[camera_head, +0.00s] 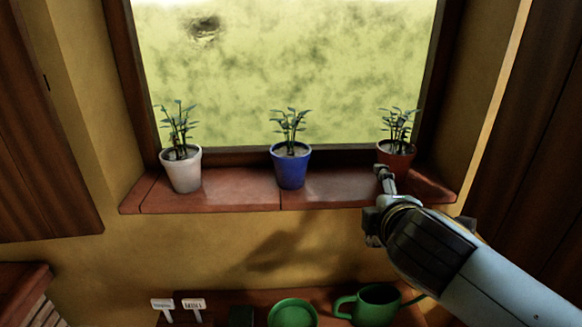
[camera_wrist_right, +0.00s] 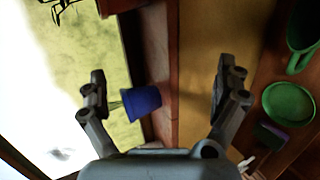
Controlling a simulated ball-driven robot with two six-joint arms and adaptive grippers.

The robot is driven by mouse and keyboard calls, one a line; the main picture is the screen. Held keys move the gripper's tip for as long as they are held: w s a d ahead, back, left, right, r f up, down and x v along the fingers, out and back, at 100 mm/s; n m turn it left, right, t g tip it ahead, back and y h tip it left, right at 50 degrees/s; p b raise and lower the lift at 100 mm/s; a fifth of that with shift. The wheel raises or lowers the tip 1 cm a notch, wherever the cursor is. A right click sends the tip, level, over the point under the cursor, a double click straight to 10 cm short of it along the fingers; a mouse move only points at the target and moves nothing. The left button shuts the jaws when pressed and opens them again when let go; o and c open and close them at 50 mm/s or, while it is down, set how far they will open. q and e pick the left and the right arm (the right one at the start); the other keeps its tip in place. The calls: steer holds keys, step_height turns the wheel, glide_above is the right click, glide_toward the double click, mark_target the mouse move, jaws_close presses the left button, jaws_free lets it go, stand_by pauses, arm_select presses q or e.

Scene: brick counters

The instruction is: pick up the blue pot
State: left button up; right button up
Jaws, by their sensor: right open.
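The blue pot (camera_head: 290,167) holds a leafy plant and stands upright in the middle of the brick-red window sill (camera_head: 235,193). My right gripper (camera_head: 376,203) is to the right of the blue pot, in front of the sill, apart from it. In the right wrist view the gripper (camera_wrist_right: 166,88) is open and empty. The blue pot (camera_wrist_right: 142,102) shows there between the fingers but farther off, nearer the left finger. Its plant is partly hidden by that finger. My left gripper is in neither view.
A white pot (camera_head: 183,170) stands left on the sill. A red-brown pot (camera_head: 395,162) stands right, close behind my right gripper. A lower shelf holds a green mug (camera_head: 376,304), a green dish (camera_head: 292,313) and small signs (camera_head: 193,304). The sill between the pots is clear.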

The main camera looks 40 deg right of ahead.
steer(key=w+r+n+t, duration=0.35)
steer(key=w+n, duration=0.25)
steer(key=n, duration=0.2)
steer(key=n+t+y, duration=0.4)
steer(key=n+y, duration=0.1)
steer(key=n, duration=1)
glide_toward(291, 151)
steer(key=shift+n, duration=0.4)
steer(key=w, duration=0.3)
steer(key=w+f, duration=0.1)
steer(key=shift+w+d, duration=0.25)
steer(key=shift+d, duration=0.05)
steer(key=shift+w+d+f, duration=0.1)
steer(key=shift+w+d, duration=0.05)
steer(key=shift+w, duration=0.75)
steer(key=shift+w+d, duration=0.2)
steer(key=shift+w, duration=0.7)
steer(key=shift+w+d+f, duration=0.1)
steer(key=shift+w+d, duration=0.05)
steer(key=shift+w, duration=0.8)
steer(key=shift+s+r, duration=0.1)
steer(key=shift+c, duration=0.5)
steer(key=c, duration=1.4)
steer(key=shift+r, duration=0.15)
